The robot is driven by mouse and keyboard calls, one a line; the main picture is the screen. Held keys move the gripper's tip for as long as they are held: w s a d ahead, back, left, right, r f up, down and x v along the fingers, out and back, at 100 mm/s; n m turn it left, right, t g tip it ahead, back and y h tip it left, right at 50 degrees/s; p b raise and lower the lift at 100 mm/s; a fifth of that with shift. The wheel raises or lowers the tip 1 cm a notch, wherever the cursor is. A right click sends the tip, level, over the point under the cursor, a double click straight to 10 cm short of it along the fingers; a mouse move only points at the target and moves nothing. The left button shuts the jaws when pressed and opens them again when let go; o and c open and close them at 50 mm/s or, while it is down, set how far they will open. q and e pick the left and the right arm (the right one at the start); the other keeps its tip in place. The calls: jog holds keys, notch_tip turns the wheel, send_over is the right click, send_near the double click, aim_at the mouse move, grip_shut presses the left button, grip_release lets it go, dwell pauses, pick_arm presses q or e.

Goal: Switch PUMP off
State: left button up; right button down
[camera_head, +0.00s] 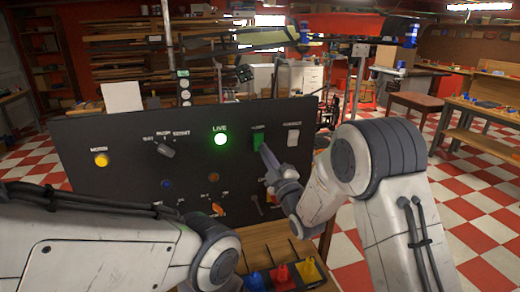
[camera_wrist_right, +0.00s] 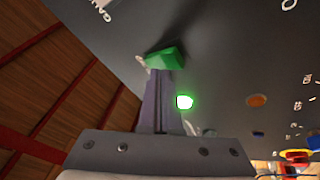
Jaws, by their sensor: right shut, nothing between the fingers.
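A dark control panel (camera_head: 110,140) stands upright in front of me. A green rocker switch (camera_head: 257,140) sits at its upper right, under a small label I cannot read clearly. My right gripper (camera_head: 265,151) is shut and empty, with its fingertips at the lower edge of this rocker. In the right wrist view the shut fingers (camera_wrist_right: 162,80) point at the green rocker (camera_wrist_right: 168,56) and overlap its edge; I cannot tell if they touch. I cannot read PUMP on any label. My left arm shows, but its gripper is out of view.
A dark rotary knob (camera_head: 166,150) and yellow button (camera_head: 101,160) lie further left. Coloured pieces (camera_head: 283,274) sit below the panel.

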jog(key=shift+f, duration=0.1)
dwell(0.8)
jog(key=shift+w+a+f+b, duration=0.1)
jog(key=shift+w+f+b, duration=0.1)
jog(key=shift+b, duration=0.35)
jog(key=shift+w+r, duration=0.1)
jog(key=shift+w+a+f+b, duration=0.15)
jog(key=shift+w+f+b, duration=0.05)
jog(key=shift+w+b, duration=0.25)
dwell(0.3)
jog(key=shift+s, duration=0.15)
dwell(0.3)
jog(key=shift+s+d+r, duration=0.2)
jog(key=shift+s+r, duration=0.1)
jog(key=shift+s, duration=0.25)
jog(key=shift+s+r, duration=0.1)
jog(key=shift+d+b, duration=0.1)
jog(key=shift+b, duration=0.2)
